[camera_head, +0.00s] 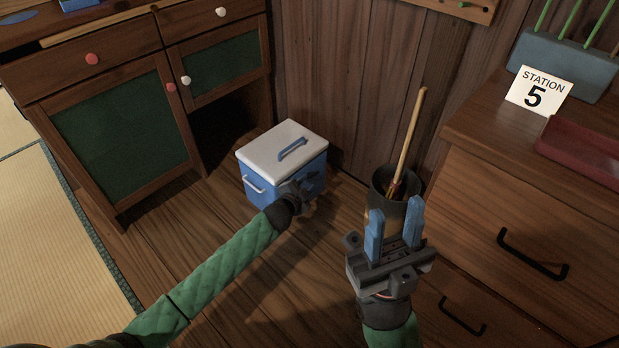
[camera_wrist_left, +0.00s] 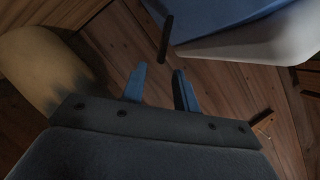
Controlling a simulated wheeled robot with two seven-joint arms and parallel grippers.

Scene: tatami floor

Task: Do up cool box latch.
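The blue cool box (camera_head: 262,185) stands on the wooden floor near the back wall. Its white lid (camera_head: 270,145) lies on top, with a blue handle on it. My left gripper (camera_head: 302,190) is low at the box's front right side and partly blends with it. In the left wrist view, its blue fingers (camera_wrist_left: 159,78) are apart with nothing between them. A dark bar (camera_wrist_left: 166,38), perhaps the latch, sticks out beside the box just beyond the fingertips. My right gripper (camera_head: 395,228) is open and empty, fingers pointing up, away from the box.
A dark bin (camera_head: 380,185) holding a wooden stick stands right of the box, close behind my right gripper. A desk (camera_head: 150,60) is at the left. A drawer cabinet (camera_head: 490,190) with a "STATION 5" card (camera_head: 538,91) is at the right. Floor in front is clear.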

